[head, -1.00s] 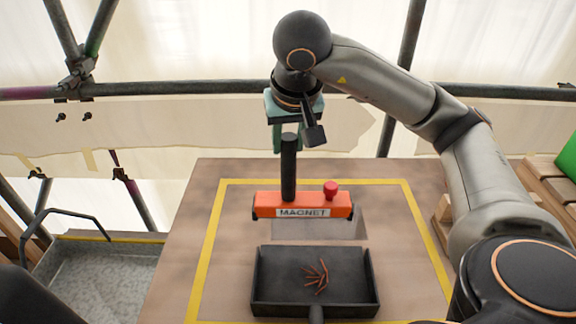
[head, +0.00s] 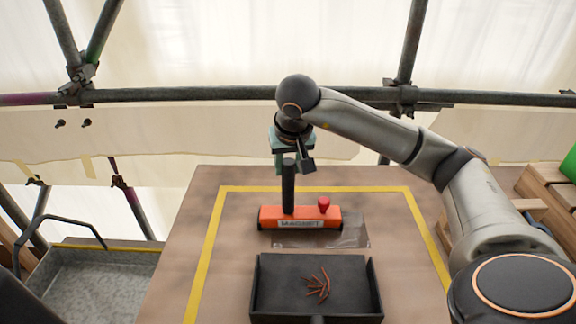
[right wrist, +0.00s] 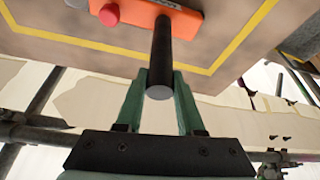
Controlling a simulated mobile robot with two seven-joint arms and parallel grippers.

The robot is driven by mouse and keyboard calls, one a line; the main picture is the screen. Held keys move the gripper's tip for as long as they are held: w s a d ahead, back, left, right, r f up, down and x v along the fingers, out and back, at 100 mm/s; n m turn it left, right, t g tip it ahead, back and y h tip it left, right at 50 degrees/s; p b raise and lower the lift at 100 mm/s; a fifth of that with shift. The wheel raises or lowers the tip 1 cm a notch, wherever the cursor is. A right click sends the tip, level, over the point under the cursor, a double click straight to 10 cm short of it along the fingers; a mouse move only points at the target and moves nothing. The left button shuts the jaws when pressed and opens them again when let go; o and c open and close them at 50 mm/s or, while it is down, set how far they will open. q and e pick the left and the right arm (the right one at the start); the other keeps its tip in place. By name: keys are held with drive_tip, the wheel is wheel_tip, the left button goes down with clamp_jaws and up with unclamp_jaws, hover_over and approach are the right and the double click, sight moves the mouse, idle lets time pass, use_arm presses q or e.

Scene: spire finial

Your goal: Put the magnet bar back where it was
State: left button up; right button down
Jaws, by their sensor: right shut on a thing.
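The magnet bar (head: 270,217) is orange with a label, a red knob and an upright black handle. It is over the far part of the table, inside the yellow outline; I cannot tell whether its underside touches the wood. My right gripper (head: 288,164) is above it, shut on the top of the handle. In the right wrist view its green fingers (right wrist: 161,84) stand on both sides of the handle, and the orange body (right wrist: 165,14) shows beyond. My left gripper is out of view.
A black tray (head: 260,290) with several reddish nails lies nearer me. A clear sheet (head: 350,236) lies between tray and bar. The yellow outline (head: 204,255) frames the wooden table. A grey metal bin (head: 85,280) stands left; scaffold tubes (head: 210,96) run behind.

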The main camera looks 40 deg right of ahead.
drive_tip(key=shift+r, duration=0.1)
drive_tip(key=c, duration=0.5)
unclamp_jaws()
drive_tip(key=shift+f, duration=0.2)
drive_tip(key=shift+r, duration=0.1)
drive_tip(key=shift+a+r, duration=0.1)
drive_tip(key=shift+r, duration=0.15)
drive_tip(key=p+v, duration=0.2)
drive_tip(key=v, duration=0.9)
drive_tip(key=shift+s+r, duration=0.25)
drive_tip(key=shift+r, duration=0.05)
